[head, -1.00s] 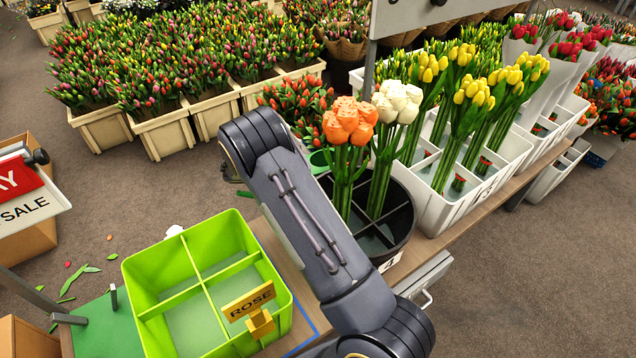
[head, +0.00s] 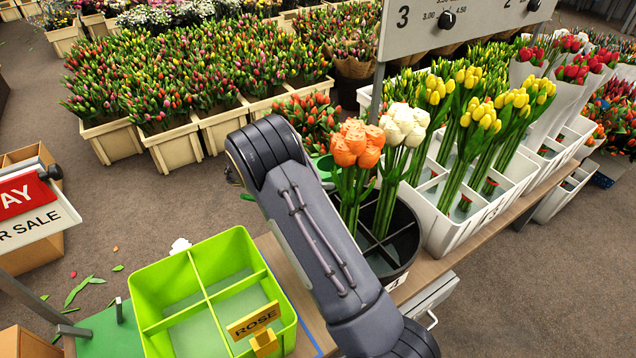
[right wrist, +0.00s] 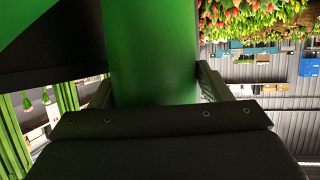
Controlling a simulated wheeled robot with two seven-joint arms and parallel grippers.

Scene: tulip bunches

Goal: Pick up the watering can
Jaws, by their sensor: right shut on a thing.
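The watering can shows in the right wrist view as a smooth green rounded part (right wrist: 150,50) between the fingers. My right gripper (right wrist: 155,88) is shut on this part, one finger on each side. In the head view my right arm covers most of the can; a small green piece (head: 323,167) shows behind the arm, left of the orange tulips. The gripper's fingertips are hidden there. I cannot tell whether the can is clear of the table. My left gripper is not in view.
A lime-green divided crate (head: 150,302) with a ROSE sign (head: 254,320) stands at the front left. A black round bucket (head: 408,268) with orange and white tulips is right of my arm, beside white crates (head: 445,236) of yellow tulips. Tulip boxes fill the back.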

